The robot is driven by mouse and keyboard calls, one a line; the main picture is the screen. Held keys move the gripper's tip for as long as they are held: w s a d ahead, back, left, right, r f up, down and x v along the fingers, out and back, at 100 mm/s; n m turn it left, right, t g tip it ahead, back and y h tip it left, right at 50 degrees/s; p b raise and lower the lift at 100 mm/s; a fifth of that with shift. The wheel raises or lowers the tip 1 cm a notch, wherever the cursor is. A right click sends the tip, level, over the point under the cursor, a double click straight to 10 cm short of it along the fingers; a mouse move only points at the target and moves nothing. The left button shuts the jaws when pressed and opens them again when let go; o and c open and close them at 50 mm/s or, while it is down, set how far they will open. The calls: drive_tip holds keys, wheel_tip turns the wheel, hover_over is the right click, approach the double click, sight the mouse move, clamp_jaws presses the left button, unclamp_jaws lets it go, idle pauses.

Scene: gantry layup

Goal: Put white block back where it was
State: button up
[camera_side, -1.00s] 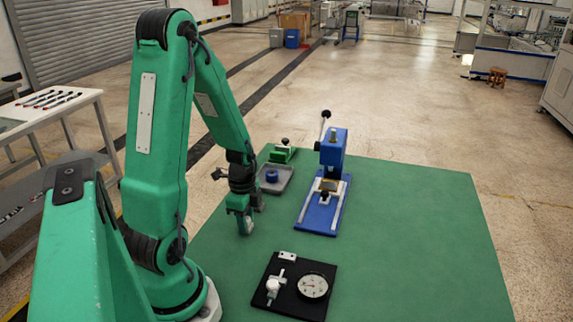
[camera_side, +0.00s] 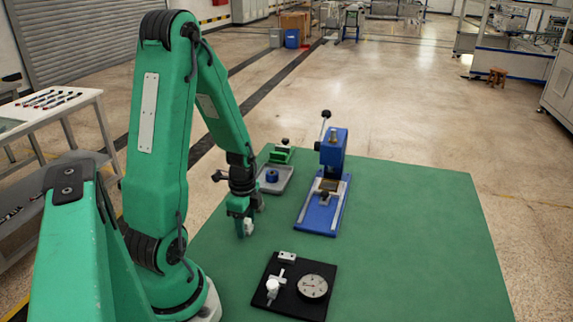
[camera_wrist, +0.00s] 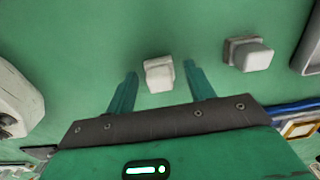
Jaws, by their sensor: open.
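My gripper (camera_wrist: 160,70) is open, with its two green fingers apart. In the wrist view, a white block (camera_wrist: 159,74) shows between the fingertips, with gaps on both sides. A second white block-like piece (camera_wrist: 249,55), with a greyer edge, lies to the right, outside the fingers. In the side view, my gripper (camera_side: 241,228) is low over the green mat, and one white piece (camera_side: 249,227) shows at its right side. I cannot tell there which of the two it is; the other is hidden.
A black plate with a dial gauge (camera_side: 313,286) and a small white block (camera_side: 287,257) lies on the green mat (camera_side: 420,240) in front. A blue press (camera_side: 333,150) stands right of my gripper. Behind is a grey tray (camera_side: 283,187) with a blue ring. The mat's right side is clear.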

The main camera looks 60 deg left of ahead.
sight(248, 222)
drive_tip(key=shift+r, duration=0.1)
wheel_tip(248, 222, up, 12)
idle(0.9)
drive_tip(key=shift+r, duration=0.1)
idle(0.4)
drive_tip(key=d+r+n+t, duration=0.2)
drive_tip(key=d+r+n, duration=0.2)
drive_tip(key=d, duration=0.5)
drive_tip(key=d+r+n+t, duration=0.3)
drive_tip(key=d+r+n, duration=0.2)
drive_tip(key=d+r, duration=0.2)
drive_tip(key=shift+d+r+t, duration=0.3)
drive_tip(key=shift+d, duration=0.75)
